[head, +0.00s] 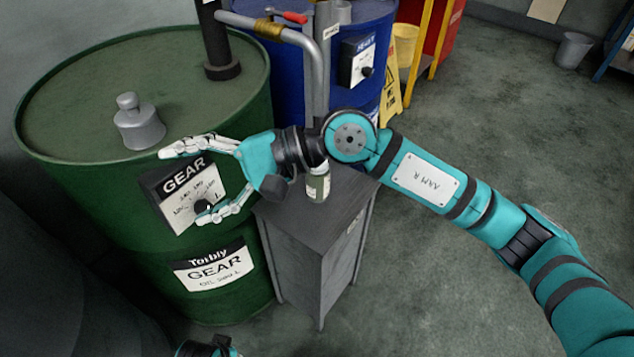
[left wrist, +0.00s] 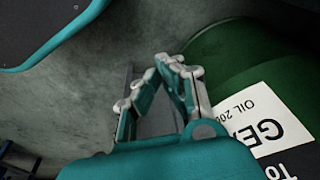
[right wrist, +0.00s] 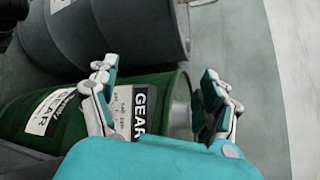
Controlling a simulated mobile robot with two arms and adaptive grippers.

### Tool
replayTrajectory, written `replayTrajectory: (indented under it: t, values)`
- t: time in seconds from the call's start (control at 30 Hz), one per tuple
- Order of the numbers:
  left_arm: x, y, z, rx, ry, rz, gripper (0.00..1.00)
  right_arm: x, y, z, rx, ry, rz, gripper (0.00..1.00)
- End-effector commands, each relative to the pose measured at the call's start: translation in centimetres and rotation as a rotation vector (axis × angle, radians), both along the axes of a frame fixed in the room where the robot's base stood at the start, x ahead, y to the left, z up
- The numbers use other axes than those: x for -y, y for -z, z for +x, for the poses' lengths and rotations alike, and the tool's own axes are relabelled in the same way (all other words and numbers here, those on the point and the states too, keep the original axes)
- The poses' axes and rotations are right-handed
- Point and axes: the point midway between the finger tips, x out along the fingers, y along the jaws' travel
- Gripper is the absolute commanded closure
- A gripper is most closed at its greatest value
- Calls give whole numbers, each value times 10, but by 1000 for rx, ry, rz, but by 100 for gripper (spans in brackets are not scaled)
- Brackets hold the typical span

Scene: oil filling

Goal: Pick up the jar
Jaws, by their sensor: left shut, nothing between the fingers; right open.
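A small jar (head: 318,186) with a pale label stands upright on the top of a small grey cabinet (head: 312,285). Its upper part is partly hidden by my right wrist, and I cannot pick it out in either wrist view. My right gripper (head: 183,186) is open and empty, to the left of the jar in the head view, with its fingers in front of the green drum's label. Its spread fingers also show in the right wrist view (right wrist: 157,70). My left gripper (left wrist: 173,65) is shut and empty, with the cabinet side and green drum beyond it.
A large green gear oil drum (head: 215,305) with a grey capped fitting (head: 138,122) on top stands left of the cabinet. A blue drum (head: 288,85), a vertical pipe and a yellow wet-floor sign (head: 390,95) stand behind. The floor at right is clear.

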Motion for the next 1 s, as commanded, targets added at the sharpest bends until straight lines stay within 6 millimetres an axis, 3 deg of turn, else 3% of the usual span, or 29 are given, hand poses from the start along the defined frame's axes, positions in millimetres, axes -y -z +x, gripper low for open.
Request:
replayTrajectory:
  t: [0.03,0.13,0.2,0.3,0.4,0.57,1.0]
  values:
    - [0,11,-2,-6,1,0,100,16,28,20,244,-49,-202,19]
    - [0,27,-5,-11,1,0,100,67,66,68,612,-155,-582,19]
    - [0,35,-6,-14,2,1,100,107,72,102,783,-212,-813,19]
    - [0,42,-8,-15,3,1,100,151,65,134,911,-267,-1044,19]
    - [-1,46,-9,-16,3,1,100,174,58,148,958,-294,-1159,19]
    - [0,43,-8,-14,3,0,100,179,73,158,967,-305,-1193,19]
    - [0,24,-2,-4,1,0,100,169,156,190,966,-304,-1185,19]
